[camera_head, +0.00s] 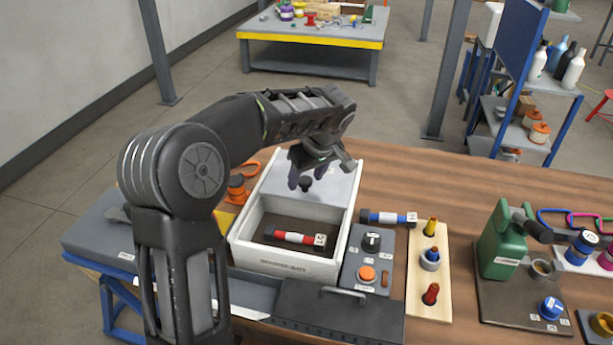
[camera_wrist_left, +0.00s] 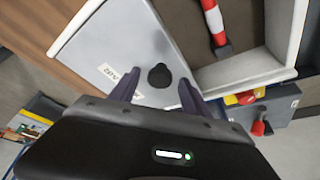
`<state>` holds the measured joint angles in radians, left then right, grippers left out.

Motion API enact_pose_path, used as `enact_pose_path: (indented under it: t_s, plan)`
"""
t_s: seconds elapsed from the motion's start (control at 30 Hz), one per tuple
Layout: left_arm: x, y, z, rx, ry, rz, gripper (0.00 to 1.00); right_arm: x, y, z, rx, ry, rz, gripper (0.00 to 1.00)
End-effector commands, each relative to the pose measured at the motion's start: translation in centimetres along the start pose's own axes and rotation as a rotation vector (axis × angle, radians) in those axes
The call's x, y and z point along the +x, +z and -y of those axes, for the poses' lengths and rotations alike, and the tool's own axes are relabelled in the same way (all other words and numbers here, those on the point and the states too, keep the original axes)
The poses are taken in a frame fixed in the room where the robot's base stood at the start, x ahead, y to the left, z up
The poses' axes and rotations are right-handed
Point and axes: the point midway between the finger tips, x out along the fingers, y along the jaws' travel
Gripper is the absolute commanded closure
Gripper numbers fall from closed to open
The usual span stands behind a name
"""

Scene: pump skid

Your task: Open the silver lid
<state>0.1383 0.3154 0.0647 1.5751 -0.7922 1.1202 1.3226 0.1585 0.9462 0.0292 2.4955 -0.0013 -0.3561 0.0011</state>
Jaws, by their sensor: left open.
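The silver lid (camera_head: 335,190) is a flat grey plate with a small black knob (camera_head: 305,184) on it. It covers the far part of a white box (camera_head: 285,262), and the near part stands open. A red and white cylinder with dark ends (camera_head: 295,238) lies in the open part. My left gripper (camera_head: 308,176) is over the lid at the knob, with its fingers apart. In the left wrist view the lid (camera_wrist_left: 115,50) carries a paper label, and the knob (camera_wrist_left: 158,76) shows between the open fingertips (camera_wrist_left: 157,90). Contact with the knob cannot be told. My right gripper is out of view.
A control box with a black knob and orange button (camera_head: 367,272) stands right of the white box. A blue and white cylinder (camera_head: 388,217) lies behind it. A green canister (camera_head: 503,240) stands further right. A dark handled cover (camera_head: 340,312) is in front. Bare wood shows behind right.

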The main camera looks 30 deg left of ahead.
Motion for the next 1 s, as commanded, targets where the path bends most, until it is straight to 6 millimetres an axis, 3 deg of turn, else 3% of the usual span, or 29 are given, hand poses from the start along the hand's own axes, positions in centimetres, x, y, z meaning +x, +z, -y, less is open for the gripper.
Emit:
enact_pose_path:
  t_s: [0.27, 0.73, 1.0]
  plan:
    - [-0.6, 0.0, -0.1, 0.000, 0.002, -0.001, 0.45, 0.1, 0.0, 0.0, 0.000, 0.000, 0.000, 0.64]
    - [-7.2, 0.0, 0.0, 0.000, 0.001, -0.001, 0.45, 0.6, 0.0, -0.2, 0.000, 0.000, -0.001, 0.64]
    - [-7.8, 0.0, 0.0, 0.000, 0.000, 0.000, 0.45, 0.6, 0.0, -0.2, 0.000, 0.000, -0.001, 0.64]
